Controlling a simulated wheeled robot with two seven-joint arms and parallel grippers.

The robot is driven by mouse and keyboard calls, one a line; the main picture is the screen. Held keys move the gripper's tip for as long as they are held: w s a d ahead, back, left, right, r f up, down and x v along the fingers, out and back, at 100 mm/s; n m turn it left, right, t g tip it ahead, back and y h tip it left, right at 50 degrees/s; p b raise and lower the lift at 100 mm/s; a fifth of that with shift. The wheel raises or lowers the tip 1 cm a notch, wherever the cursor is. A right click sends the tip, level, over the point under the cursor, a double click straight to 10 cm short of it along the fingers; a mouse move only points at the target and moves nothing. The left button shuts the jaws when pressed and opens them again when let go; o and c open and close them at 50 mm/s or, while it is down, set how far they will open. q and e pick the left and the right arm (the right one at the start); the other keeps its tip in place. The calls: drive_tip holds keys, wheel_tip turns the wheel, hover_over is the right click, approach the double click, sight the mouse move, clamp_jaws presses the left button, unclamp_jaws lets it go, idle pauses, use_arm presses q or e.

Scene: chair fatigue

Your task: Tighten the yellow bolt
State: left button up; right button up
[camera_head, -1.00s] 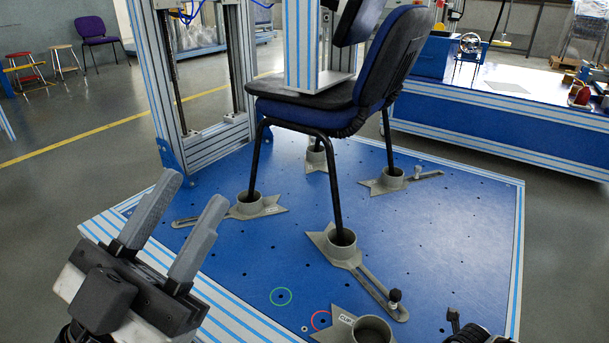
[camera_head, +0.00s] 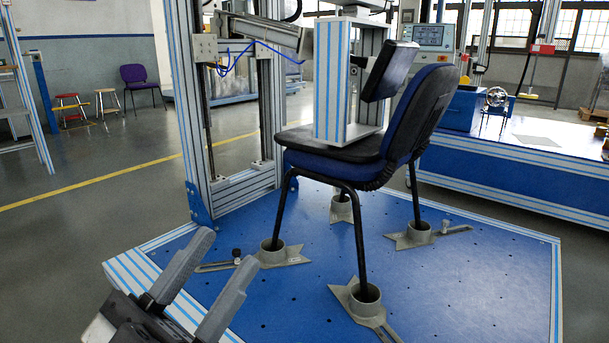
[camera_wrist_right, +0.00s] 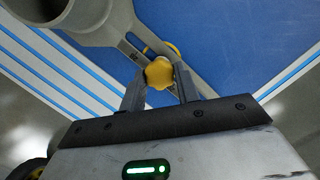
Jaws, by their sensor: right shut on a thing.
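The yellow bolt (camera_wrist_right: 159,73) has a lobed knob head and shows in the right wrist view. It sits at the slotted arm of a grey foot holder (camera_wrist_right: 120,30). My right gripper (camera_wrist_right: 158,85) is shut on the bolt head, one finger on each side. Part of a yellow ring (camera_wrist_right: 172,48) shows on the blue plate behind the bolt. In the head view my left gripper (camera_head: 222,254) is open and empty at the lower left, its two grey fingers apart.
A chair (camera_head: 345,150) stands on the blue platform (camera_head: 480,275) with its legs in grey cup holders (camera_head: 271,255). A striped test frame (camera_head: 190,120) rises behind it. The platform's right part is clear.

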drive_tip(key=shift+a+r+m+p, duration=0.2)
drive_tip(key=shift+m+p, duration=0.4)
drive_tip(key=shift+m, duration=0.2)
drive_tip(key=shift+f+m+h+p, duration=0.1)
drive_tip(key=shift+m+h+p, duration=0.35)
drive_tip(key=shift+m, duration=0.45)
drive_tip(key=shift+d+f+m, duration=0.1)
drive_tip(key=shift+m, duration=0.2)
drive_tip(key=shift+m+p, duration=0.35)
drive_tip(key=shift+m, duration=0.15)
drive_tip(key=shift+m+h+p, duration=0.35)
drive_tip(key=shift+m+p, duration=0.05)
drive_tip(key=shift+m, duration=1.1)
